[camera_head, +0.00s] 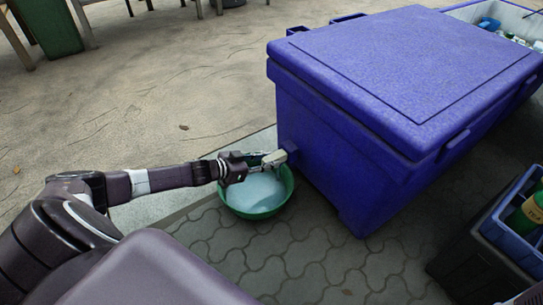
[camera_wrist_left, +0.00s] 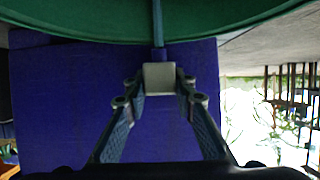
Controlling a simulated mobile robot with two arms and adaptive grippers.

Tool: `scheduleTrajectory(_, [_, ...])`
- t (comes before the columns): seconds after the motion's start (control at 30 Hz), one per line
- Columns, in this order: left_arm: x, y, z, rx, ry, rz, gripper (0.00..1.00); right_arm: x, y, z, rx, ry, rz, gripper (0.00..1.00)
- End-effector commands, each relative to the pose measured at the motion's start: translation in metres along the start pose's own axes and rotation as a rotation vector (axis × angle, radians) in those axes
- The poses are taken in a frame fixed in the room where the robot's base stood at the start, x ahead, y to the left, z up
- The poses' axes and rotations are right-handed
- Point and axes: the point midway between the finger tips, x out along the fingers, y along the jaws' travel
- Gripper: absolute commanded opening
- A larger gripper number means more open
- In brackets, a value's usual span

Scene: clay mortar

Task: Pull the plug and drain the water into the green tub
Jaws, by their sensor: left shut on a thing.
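A big blue cooler box (camera_head: 340,130) with its lid closed stands on the paving. A round green tub (camera_head: 284,203) sits on the ground by its near left corner, with pale bluish water inside; its side also shows at the top of the left wrist view (camera_wrist_left: 75,22). My left gripper (camera_head: 268,162) is over the tub, shut on a light grey plug (camera_wrist_left: 159,76) close to the cooler's end wall. In the left wrist view a thin bluish strip runs from the plug towards the tub; I cannot tell if it is water.
A dark crate (camera_head: 475,262) and a blue crate (camera_head: 507,235) with a green bottle (camera_head: 530,215) stand at the right. An open box with several items is at the far right. Open ground (camera_head: 130,110) lies to the left.

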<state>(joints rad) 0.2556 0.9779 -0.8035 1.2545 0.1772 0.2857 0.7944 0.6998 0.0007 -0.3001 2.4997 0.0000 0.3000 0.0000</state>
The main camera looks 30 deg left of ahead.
Motion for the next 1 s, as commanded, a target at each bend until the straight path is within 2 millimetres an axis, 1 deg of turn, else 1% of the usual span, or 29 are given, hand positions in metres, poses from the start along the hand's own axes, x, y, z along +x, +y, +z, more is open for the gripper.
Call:
scheduleTrajectory(0.03, [-0.003,0.0,-0.001,-0.002,-0.001,0.0,0.0,0.005,0.001,0.001,0.0,0.001,0.0,0.0])
scheduleTrajectory(0.27, [-0.003,0.001,0.002,0.0,-0.001,0.002,0.0,0.003,0.001,0.0,0.0,0.001,0.0,0.0])
scheduleTrajectory(0.3, [-0.003,0.001,0.002,0.001,-0.001,0.002,0.25,0.003,0.001,0.0,0.0,0.001,0.0,0.0])
scheduleTrajectory(0.47, [-0.003,0.001,0.002,0.001,-0.001,0.002,0.42,0.003,0.001,0.001,0.0,0.001,0.0,0.0])
scheduleTrajectory(0.8, [-0.004,0.0,0.001,0.0,0.0,0.0,0.42,0.002,0.001,0.002,0.0,-0.003,0.004,0.0])
scheduleTrajectory(0.87, [-0.008,0.0,0.002,0.0,-0.001,-0.001,0.42,0.002,0.001,0.002,0.0,-0.002,0.003,0.0])
scheduleTrajectory(1.0, [-0.024,0.0,0.003,-0.001,-0.003,0.0,0.42,0.002,0.001,0.001,0.0,-0.001,0.002,0.0])
